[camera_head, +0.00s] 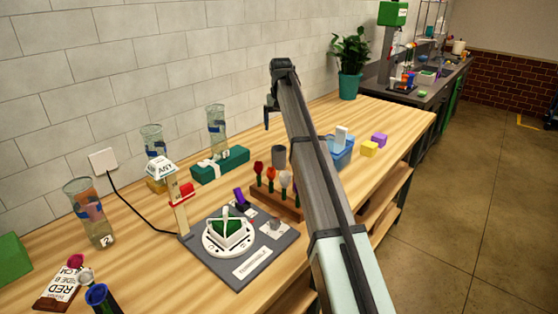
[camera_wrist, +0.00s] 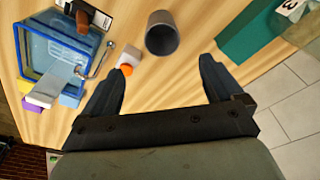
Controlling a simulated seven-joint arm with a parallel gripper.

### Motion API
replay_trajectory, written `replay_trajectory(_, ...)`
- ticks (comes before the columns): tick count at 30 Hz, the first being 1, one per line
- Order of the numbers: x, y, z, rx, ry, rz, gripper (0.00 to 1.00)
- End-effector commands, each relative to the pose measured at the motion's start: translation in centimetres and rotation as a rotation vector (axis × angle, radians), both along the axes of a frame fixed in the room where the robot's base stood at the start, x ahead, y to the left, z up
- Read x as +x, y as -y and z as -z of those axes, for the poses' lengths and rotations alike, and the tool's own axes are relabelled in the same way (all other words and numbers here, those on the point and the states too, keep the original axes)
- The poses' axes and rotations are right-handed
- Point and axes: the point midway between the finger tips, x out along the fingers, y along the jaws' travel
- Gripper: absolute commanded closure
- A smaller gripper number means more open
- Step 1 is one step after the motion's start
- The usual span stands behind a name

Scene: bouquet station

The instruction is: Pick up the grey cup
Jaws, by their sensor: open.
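The grey cup (camera_wrist: 161,35) stands on the wooden table in the wrist view, with its dark open top showing. In the head view the grey cup (camera_head: 278,156) is a small grey cylinder left of my arm, behind the rack of flowers. My gripper (camera_wrist: 162,80) is open and empty, its two dark fingers spread apart. The cup lies ahead of the fingertips, roughly in line with the gap between them, and not between them. In the head view my gripper (camera_head: 270,115) shows only partly at the far end of my arm, above the table.
A white block with an orange end (camera_wrist: 128,60) lies close to the cup. A blue bin (camera_wrist: 60,55) holds a pale block. A teal box (camera_head: 220,165) lies left of the cup. The flower rack (camera_head: 277,205) stands in front. A potted plant (camera_head: 348,60) stands further back.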

Motion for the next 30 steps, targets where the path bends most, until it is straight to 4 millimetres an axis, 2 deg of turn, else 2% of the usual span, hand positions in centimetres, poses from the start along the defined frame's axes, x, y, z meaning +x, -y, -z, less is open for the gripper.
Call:
replay_trajectory(1, -0.1, 0.0, 0.8, 0.000, -0.001, 0.000, 0.06)
replay_trajectory(11, 0.2, 0.0, 3.6, 0.000, -0.001, -0.001, 0.06)
replay_trajectory(21, 0.9, 0.0, 9.1, 0.000, -0.001, -0.001, 0.06)
replay_trajectory(30, 1.0, -0.1, 10.8, 0.000, 0.000, -0.001, 0.06)
